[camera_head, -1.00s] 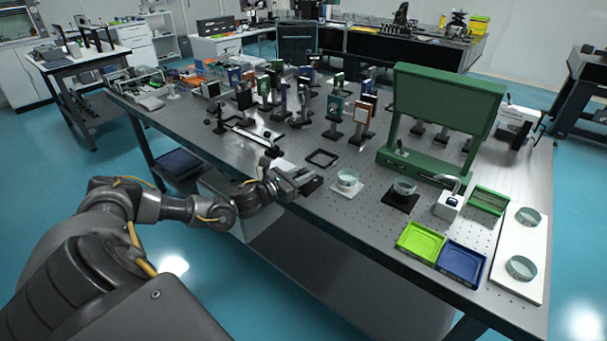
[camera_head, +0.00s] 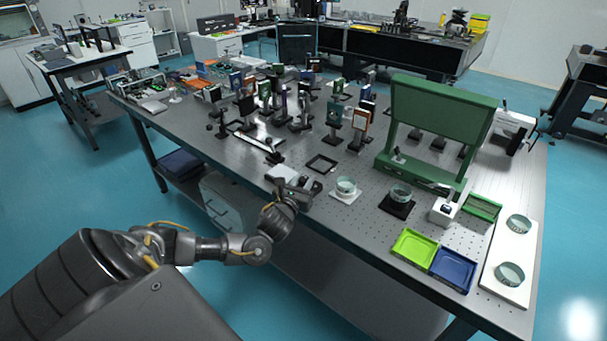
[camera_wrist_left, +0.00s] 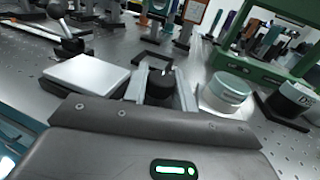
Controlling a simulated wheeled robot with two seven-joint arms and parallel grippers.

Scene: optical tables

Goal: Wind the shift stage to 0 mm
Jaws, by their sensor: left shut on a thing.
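The thing I take for the shift stage (camera_head: 281,172) is a low block with a pale flat top near the table's front edge. In the left wrist view its silver top and black body (camera_wrist_left: 86,77) lie left of the fingers. My left gripper (camera_head: 301,183) is at the stage's right side. In the left wrist view my left gripper (camera_wrist_left: 161,74) is shut on a dark round knob (camera_wrist_left: 160,86), which sits between the two fingers. Any scale or reading on the stage is not legible. My right gripper is not in view.
A glass dish on a white pad (camera_head: 346,187) stands close right of the gripper. A dish on a black pad (camera_head: 399,196) and a green frame (camera_head: 440,105) are further right. A black square frame (camera_head: 321,163) lies behind. Several optical mounts crowd the table's middle.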

